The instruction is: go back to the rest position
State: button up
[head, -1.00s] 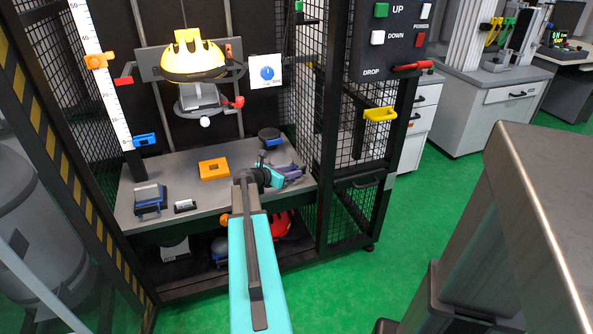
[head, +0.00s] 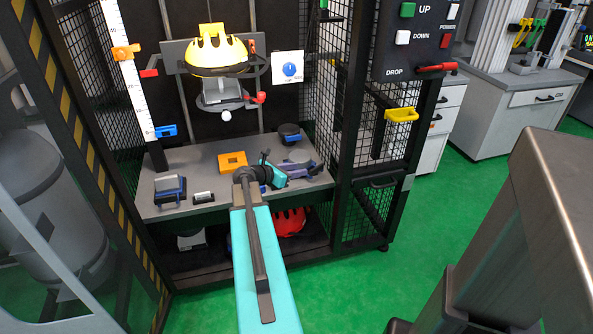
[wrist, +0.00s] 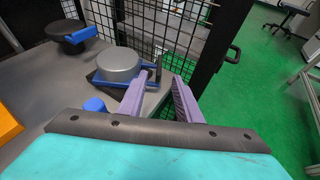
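My gripper (wrist: 164,78) has two purple fingers that stand apart, with nothing visible between them. In the head view my gripper (head: 303,170) is low over the right front part of the grey shelf (head: 207,155) in the drop tower. In the wrist view a grey round block with a blue handle (wrist: 119,65) on a dark base is just beyond the fingers, close to the left finger. Whether they touch is unclear. My teal arm reaches in from the front.
A yellow helmet (head: 216,52) hangs above the shelf. An orange block (head: 232,161), a blue-grey block (head: 170,188) and a dark round piece (head: 290,134) are on the shelf. Mesh and black posts (head: 352,130) bound the right side. Green floor (head: 440,215) is free on the right.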

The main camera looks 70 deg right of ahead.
dwell(0.5)
jog(key=w+a+f+m+t+y+p, duration=0.15)
jog(key=w+a+f+p, duration=0.35)
jog(key=a, duration=0.7)
jog(key=w+a+f+m+y, duration=0.3)
jog(key=a+f, duration=0.5)
jog(key=a, duration=0.3)
jog(key=w+a+f+m+t+y+p, duration=0.15)
jog(key=w+a+f+p, duration=0.35)
jog(key=a, duration=0.7)
jog(key=s+a+f+m+g+y+p, duration=0.1)
jog(key=s+a, duration=0.4)
jog(key=a, duration=0.6)
jog(key=s+a+f+m+g+y+p, duration=0.1)
jog(key=s+a, duration=0.4)
jog(key=a, duration=0.7)
jog(key=s+a+f+m+g+y+p, duration=0.1)
jog(key=s+a+f+m+y+p, duration=0.1)
jog(key=a, duration=1)
jog(key=s+f+m+y, duration=0.1)
jog(key=s+m+y, duration=0.1)
jog(key=s+m, duration=0.1)
jog(key=shift+s+a+f+y, duration=0.15)
jog(key=shift+s+f+y, duration=0.1)
jog(key=shift+y, duration=0.05)
